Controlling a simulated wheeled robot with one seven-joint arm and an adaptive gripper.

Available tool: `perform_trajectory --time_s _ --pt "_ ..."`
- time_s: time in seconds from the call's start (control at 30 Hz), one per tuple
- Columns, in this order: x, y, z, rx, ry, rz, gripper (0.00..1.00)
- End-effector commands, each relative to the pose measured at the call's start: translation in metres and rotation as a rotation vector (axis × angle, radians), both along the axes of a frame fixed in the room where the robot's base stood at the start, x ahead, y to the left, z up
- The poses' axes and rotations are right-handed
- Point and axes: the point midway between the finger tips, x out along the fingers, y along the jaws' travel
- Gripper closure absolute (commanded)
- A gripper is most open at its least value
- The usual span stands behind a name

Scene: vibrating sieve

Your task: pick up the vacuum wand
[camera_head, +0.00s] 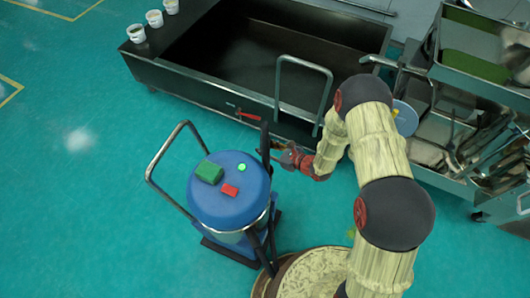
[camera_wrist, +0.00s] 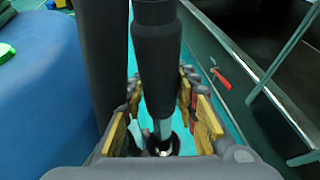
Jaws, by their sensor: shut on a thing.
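The vacuum wand (camera_wrist: 155,50) is a dark tube with a thick black grip and a thinner metallic part below, in the middle of the wrist view. In the head view it appears as a dark upright piece (camera_head: 264,143) beside the blue vacuum drum (camera_head: 229,190). My gripper (camera_wrist: 160,88) has its yellow-padded fingers on both sides of the wand and is shut on it. In the head view my gripper (camera_head: 280,155) is right of the drum, partly hidden by its own links. The wand's lower end is hard to make out.
A green block (camera_head: 209,172), a red block (camera_head: 229,190) and a green ball (camera_head: 242,167) lie on the drum lid. A dark sieve trough (camera_head: 170,75) is behind, with a metal handle (camera_head: 303,62). A cluttered cart (camera_head: 470,130) stands right. Open floor (camera_head: 70,200) lies left.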

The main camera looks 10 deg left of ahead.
Motion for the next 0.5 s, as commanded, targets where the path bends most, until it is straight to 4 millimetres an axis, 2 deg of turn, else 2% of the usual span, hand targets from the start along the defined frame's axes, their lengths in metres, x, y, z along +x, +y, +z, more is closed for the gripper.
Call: perform_trajectory --time_s 0.23,0.5 --pt "0.001 0.000 0.026 0.001 -0.003 0.000 0.96" --pt "0.001 0.000 0.074 0.001 -0.004 0.000 0.96"
